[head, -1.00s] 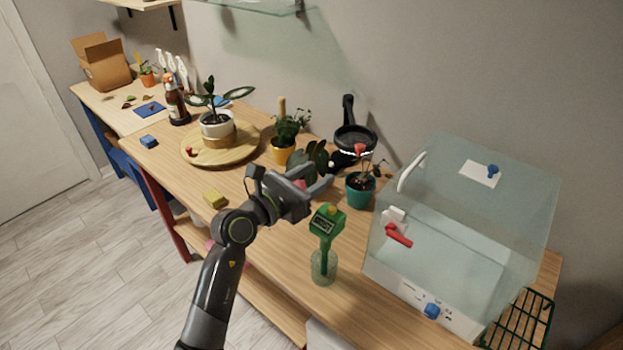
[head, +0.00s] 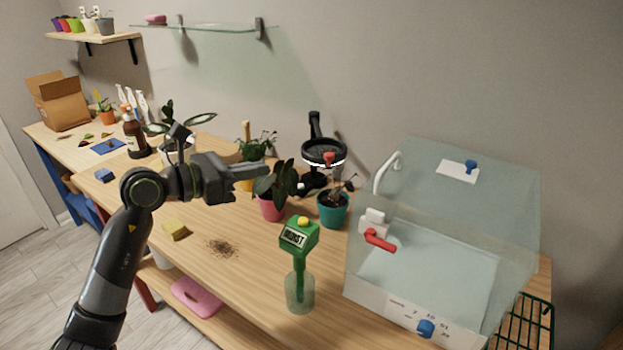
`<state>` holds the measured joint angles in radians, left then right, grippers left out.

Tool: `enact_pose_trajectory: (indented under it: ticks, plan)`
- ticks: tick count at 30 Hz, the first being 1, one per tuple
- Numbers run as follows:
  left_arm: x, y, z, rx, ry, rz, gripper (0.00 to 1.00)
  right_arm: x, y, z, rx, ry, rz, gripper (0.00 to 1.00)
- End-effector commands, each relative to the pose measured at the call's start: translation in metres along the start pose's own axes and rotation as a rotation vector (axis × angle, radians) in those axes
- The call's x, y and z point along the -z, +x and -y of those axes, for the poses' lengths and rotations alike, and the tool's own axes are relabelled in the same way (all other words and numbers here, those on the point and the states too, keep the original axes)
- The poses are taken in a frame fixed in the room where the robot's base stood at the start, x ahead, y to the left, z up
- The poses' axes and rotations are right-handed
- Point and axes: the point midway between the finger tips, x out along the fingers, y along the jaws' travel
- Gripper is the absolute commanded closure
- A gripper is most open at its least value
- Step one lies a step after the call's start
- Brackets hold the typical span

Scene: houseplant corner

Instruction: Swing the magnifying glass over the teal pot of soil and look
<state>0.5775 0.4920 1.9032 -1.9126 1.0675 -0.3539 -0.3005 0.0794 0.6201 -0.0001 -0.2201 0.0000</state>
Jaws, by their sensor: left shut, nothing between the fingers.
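The magnifying glass (head: 313,133) stands at the back against the wall, black with a round pale-rimmed head and a red knob at its front. The teal pot (head: 332,212) stands in front of and below it, with dark soil and a sparse, drooping plant. In the picture the round head shows just above the plant; I cannot tell whether it hangs over the soil. My left gripper (head: 262,172) is shut and empty, pointing right, left of the magnifying glass and apart from it. It partly hides the plants behind. My right gripper is out of view.
A pink pot (head: 271,208) with a dark-leaved plant stands just left of the teal pot. A green meter (head: 299,238) stands in a glass in front. A clear cabinet (head: 440,240) fills the right. Spilled soil (head: 221,247) and a yellow block (head: 176,230) lie on the bench.

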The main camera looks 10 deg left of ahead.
Motion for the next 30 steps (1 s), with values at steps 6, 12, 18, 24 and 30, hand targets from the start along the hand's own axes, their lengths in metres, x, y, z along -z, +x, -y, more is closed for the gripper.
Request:
enact_pose_trajectory:
  ticks: [6,12,18,24,30]
  plan:
    - [-0.005,0.001,-0.002,0.015,-0.002,-0.015,1.0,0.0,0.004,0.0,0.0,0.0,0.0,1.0]
    - [-0.006,0.024,-0.001,0.017,-0.004,-0.014,1.0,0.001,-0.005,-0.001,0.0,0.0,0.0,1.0]
    - [-0.006,0.059,0.0,0.017,-0.006,-0.014,1.0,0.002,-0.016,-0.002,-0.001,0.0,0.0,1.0]
    - [-0.005,0.098,0.001,0.017,-0.004,-0.015,1.0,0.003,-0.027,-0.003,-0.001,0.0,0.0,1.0]
    - [-0.004,0.124,0.0,0.015,-0.001,-0.016,1.0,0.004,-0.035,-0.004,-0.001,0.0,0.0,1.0]
